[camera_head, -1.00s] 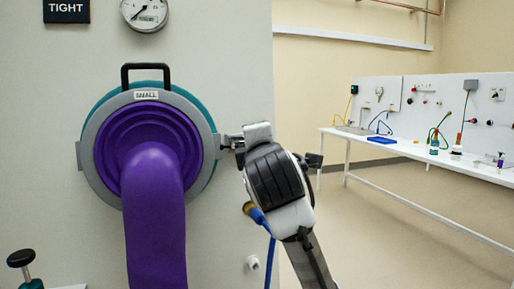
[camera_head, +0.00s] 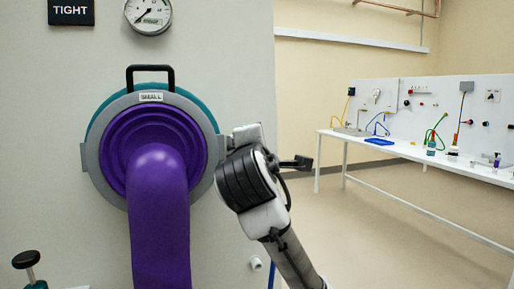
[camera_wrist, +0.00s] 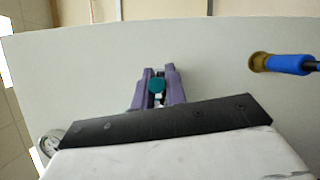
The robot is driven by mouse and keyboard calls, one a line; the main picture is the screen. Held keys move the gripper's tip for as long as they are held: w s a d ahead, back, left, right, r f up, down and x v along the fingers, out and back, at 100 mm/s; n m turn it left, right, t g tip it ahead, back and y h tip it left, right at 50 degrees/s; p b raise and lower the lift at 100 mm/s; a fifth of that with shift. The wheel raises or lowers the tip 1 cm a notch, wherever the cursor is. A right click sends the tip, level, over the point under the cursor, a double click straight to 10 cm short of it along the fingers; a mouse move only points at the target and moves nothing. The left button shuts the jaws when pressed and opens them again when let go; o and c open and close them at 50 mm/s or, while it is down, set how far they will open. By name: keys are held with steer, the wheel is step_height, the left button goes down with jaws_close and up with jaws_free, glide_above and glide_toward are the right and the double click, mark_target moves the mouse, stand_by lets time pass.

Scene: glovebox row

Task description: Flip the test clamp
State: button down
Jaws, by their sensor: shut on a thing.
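In the wrist view my gripper (camera_wrist: 156,86) has its two purple-grey fingers shut around a small part with a round teal end, which I take to be the test clamp (camera_wrist: 156,85). It stands against the pale panel. In the head view my gripper's white and black wrist body is at the right edge of the grey port ring (camera_head: 92,165) labelled SMALL. The fingertips and the clamp are hidden there behind my wrist. A purple glove sleeve (camera_head: 160,225) hangs from the port.
A blue hose on a brass fitting (camera_wrist: 262,62) sticks out of the panel near my gripper. A gauge (camera_head: 148,14) and a TIGHT sign (camera_head: 71,11) are above the port. A black knob (camera_head: 26,259) is at lower left. Open floor and a white bench (camera_head: 340,137) lie right.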

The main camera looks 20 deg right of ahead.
steer(key=c, duration=1.5)
jaws_free()
steer(key=shift+o, duration=0.2)
steer(key=b+v, duration=0.1)
steer(key=v, duration=1.3)
steer(key=shift+b, duration=0.35)
